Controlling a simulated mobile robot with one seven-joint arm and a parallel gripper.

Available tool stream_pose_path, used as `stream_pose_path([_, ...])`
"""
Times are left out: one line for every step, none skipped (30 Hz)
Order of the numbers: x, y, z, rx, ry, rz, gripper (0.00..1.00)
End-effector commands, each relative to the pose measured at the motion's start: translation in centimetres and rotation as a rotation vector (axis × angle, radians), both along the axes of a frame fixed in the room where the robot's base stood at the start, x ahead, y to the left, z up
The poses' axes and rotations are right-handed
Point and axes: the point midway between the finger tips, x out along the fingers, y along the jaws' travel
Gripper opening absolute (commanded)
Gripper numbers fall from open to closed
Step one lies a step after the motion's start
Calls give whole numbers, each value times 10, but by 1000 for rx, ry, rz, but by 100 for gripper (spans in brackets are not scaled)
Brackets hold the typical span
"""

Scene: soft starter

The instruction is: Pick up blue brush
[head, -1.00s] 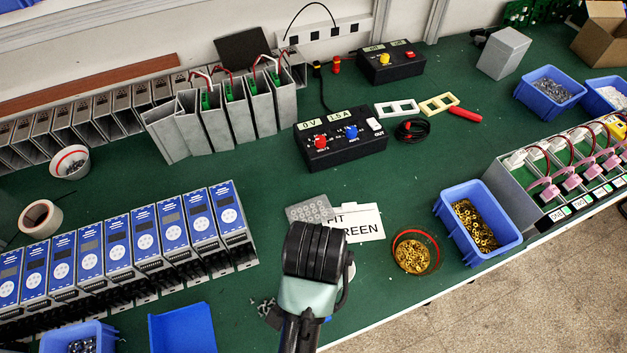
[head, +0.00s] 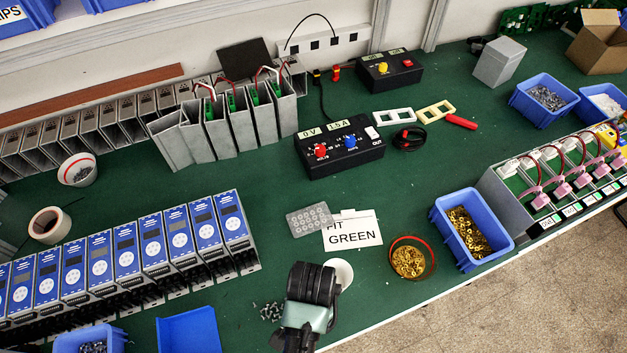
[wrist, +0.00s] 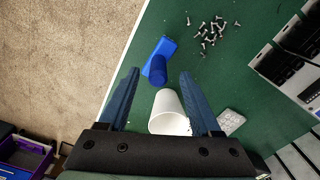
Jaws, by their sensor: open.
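In the wrist view, the blue brush (wrist: 158,62) shows ahead of my fingertips, with a rounded dark-blue part and a flat, brighter blue part. It is on the green bench near its edge. My gripper (wrist: 158,74) is open and empty, its two blue fingers spread either side of the line to the brush. A white cup (wrist: 168,112) shows between the fingers, close to the brush; I cannot tell whether they touch. In the head view, my arm's end hides the brush, and the white cup (head: 343,271) shows just beside it.
Loose screws (wrist: 211,31) lie near the brush. A grey blister pack (head: 310,219) and a "FIT GREEN" card (head: 352,236) lie behind the cup. A red-rimmed dish of brass parts (head: 409,260) and a blue bin (head: 463,232) stand right. Blue-faced units (head: 125,256) stand left.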

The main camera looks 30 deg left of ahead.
Motion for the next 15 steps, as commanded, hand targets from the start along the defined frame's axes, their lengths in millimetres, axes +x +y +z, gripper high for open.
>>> stream_pose_path([-1, -1, -5, -2, 5, 0, 65])
stream_pose_path([-1, -2, -9, -2, 6, 1, 65])
stream_pose_path([-1, -3, -14, -2, 5, 1, 65])
stream_pose_path([0, -3, -19, -1, 4, 1, 65])
stream_pose_path([0, -3, -23, -1, 4, 1, 65])
stream_pose_path([0, -3, -27, 0, 3, 2, 65])
stream_pose_path([0, -3, -30, 0, 3, 1, 65])
stream_pose_path([0, -3, -32, -1, 2, 1, 65])
stream_pose_path([0, -3, -35, -1, 2, 1, 65])
stream_pose_path([0, -3, -36, 0, 1, 1, 65])
stream_pose_path([0, -3, -37, 0, 1, 1, 65])
stream_pose_path([0, -3, -37, 0, 0, 1, 65])
stream_pose_path([0, -3, -37, 0, 0, 1, 65])
stream_pose_path([0, -3, -37, 0, 0, 1, 65])
stream_pose_path([0, -3, -37, 0, 0, 1, 65])
